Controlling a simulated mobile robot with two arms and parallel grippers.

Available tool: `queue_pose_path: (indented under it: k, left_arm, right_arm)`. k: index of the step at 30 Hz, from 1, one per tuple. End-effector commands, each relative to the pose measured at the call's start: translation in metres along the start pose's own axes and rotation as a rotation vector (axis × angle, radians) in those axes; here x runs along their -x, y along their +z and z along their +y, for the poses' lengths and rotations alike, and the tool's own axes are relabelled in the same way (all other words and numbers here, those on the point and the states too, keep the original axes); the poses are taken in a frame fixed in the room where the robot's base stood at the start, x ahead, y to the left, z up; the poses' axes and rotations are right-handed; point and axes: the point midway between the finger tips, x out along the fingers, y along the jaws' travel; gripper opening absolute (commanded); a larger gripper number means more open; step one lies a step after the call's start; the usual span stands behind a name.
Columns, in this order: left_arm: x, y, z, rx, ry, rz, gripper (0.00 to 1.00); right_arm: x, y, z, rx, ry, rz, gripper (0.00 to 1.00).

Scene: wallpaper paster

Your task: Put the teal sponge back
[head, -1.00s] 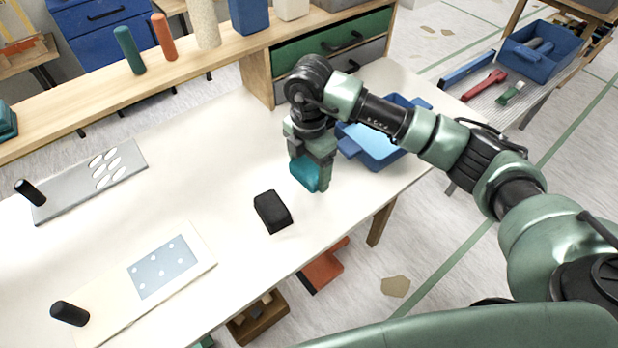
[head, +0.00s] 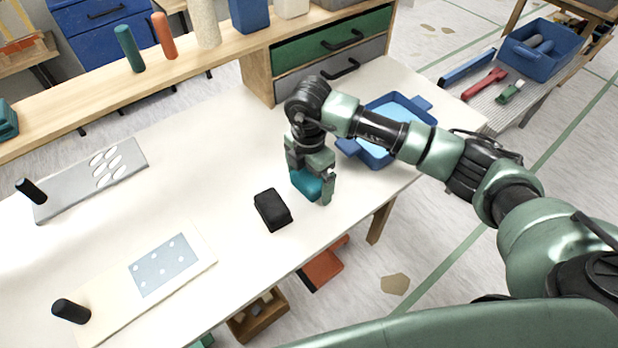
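The teal sponge (head: 308,186) is between the fingers of my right gripper (head: 312,190), which points down over the right part of the white table. The gripper looks shut on it; the palm and a finger hide part of the sponge. Its lower edge is close to the tabletop; I cannot tell whether it touches. The blue tray (head: 372,157) with light blue liquid is just behind and right of the gripper, partly covered by my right arm. My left gripper is out of view.
A black block (head: 272,211) lies left of and in front of the gripper. A grey plate (head: 60,195) and a cream board (head: 115,308) with black handles lie at the left. A wooden shelf (head: 85,108) with rolls and a drawer unit (head: 333,40) stand behind. The table's middle is clear.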

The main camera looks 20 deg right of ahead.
Motion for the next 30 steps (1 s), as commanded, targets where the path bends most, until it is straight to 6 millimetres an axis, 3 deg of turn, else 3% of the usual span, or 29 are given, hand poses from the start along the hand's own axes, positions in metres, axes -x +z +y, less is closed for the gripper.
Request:
queue_pose_path:
  k: [7, 21, 30]
  left_arm:
    - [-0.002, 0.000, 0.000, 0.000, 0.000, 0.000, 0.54]
    - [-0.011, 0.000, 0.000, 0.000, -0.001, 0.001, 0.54]
    - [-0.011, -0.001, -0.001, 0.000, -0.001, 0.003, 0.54]
  right_arm:
    - [0.006, 0.000, 0.001, 0.000, 0.003, 0.000, 0.98]
    - [0.074, -0.006, -0.001, 0.000, 0.001, 0.000, 0.98]
    - [0.079, -0.006, -0.001, 0.000, 0.000, 0.000, 0.98]
